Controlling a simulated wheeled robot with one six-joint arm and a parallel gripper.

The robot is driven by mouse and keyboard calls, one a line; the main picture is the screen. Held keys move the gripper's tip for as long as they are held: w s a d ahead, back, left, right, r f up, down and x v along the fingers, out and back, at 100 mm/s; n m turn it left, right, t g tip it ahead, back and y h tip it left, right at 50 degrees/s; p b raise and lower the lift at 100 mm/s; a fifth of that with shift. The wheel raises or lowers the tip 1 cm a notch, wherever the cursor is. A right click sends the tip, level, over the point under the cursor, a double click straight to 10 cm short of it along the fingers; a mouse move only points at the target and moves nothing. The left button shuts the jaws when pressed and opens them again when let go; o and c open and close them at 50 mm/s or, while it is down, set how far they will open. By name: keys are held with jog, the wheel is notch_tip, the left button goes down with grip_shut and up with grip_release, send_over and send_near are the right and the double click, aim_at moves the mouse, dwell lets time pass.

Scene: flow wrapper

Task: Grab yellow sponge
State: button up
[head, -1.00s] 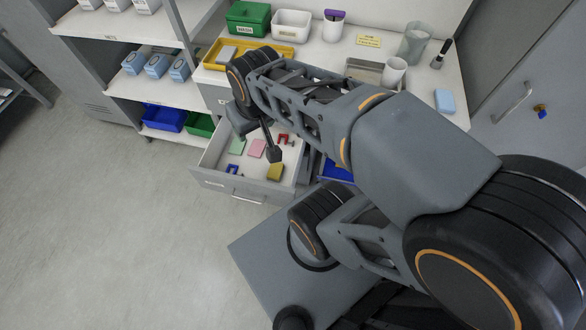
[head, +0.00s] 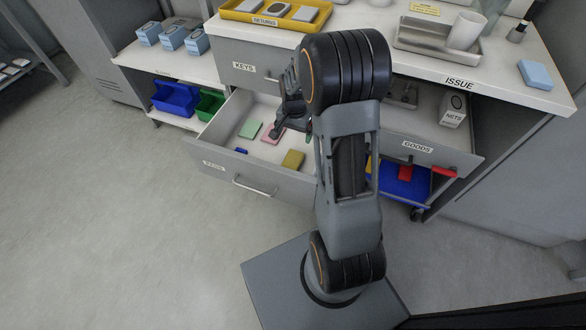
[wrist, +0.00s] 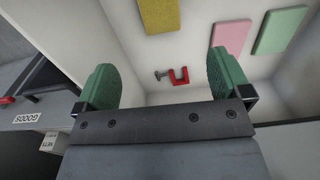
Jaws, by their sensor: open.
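The yellow sponge (head: 293,159) lies flat in the open drawer, near its front right part. It also shows in the wrist view (wrist: 159,14), at the top edge and partly cut off, beyond my fingertips. My gripper (wrist: 165,85) is open with two green-padded fingers and nothing between them. In the head view my gripper (head: 277,130) is over the back part of the drawer, partly hidden by my arm. A red clamp (wrist: 178,76) lies between and below the fingers in the wrist view.
A pink sponge (wrist: 231,37) and a green sponge (wrist: 280,30) lie beside the yellow one. A blue item (head: 241,150) is near the drawer front (head: 215,168). The drawer walls surround the gripper; the GOODS drawer (head: 425,150) is at right.

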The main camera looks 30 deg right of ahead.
aim_at(294, 156)
notch_tip(294, 156, down, 9)
jog(key=b, duration=0.2)
jog(key=shift+d+b, duration=0.1)
jog(key=shift+b, duration=0.3)
jog(key=shift+w+f+b, duration=0.1)
jog(key=shift+f+b, duration=1.4)
jog(key=shift+f, duration=1.2)
jog(key=c, duration=1)
jog(key=shift+r, duration=0.1)
